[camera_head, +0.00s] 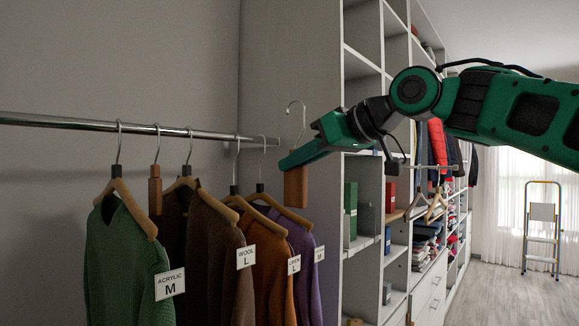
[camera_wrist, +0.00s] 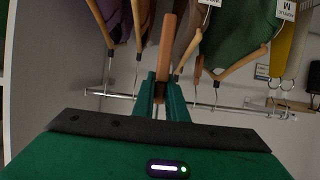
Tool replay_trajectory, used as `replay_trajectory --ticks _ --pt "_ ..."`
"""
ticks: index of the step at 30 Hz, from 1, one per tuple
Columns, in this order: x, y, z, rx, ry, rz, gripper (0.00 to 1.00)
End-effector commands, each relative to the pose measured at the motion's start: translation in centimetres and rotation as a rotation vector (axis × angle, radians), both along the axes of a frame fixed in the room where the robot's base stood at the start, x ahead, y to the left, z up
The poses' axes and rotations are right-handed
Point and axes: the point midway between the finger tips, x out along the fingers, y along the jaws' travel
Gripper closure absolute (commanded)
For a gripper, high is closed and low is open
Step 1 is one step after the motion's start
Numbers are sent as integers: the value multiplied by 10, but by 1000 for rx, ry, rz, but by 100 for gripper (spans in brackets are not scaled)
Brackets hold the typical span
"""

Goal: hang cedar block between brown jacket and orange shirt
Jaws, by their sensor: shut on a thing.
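My gripper (camera_head: 292,158) is shut on a cedar block (camera_head: 296,187) with a wire hook standing up above it. The block is held upright, right of the rail's garments in the head view and apart from the rail. In the wrist view the held block (camera_wrist: 167,45) sticks out between my fingers (camera_wrist: 161,88). The brown jacket (camera_head: 212,255), tagged WOOL L, hangs on the rail (camera_head: 70,122). The orange shirt (camera_head: 272,265), tagged LINEN L, hangs just right of it. The space between them is narrow, and their hangers overlap in the head view.
A green sweater (camera_head: 125,265) tagged M hangs at the left. Another cedar block (camera_head: 155,190) hangs beside it. A purple garment (camera_head: 307,270) hangs at the right end, near the grey panel (camera_head: 270,60). Cubby shelves (camera_head: 365,130) stand right of the panel.

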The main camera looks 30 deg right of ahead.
Motion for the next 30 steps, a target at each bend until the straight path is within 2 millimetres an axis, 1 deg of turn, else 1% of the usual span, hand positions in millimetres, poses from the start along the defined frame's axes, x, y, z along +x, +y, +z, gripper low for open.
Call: replay_trajectory --ticks 30 --pt "65 25 -1 -1 2 7 100"
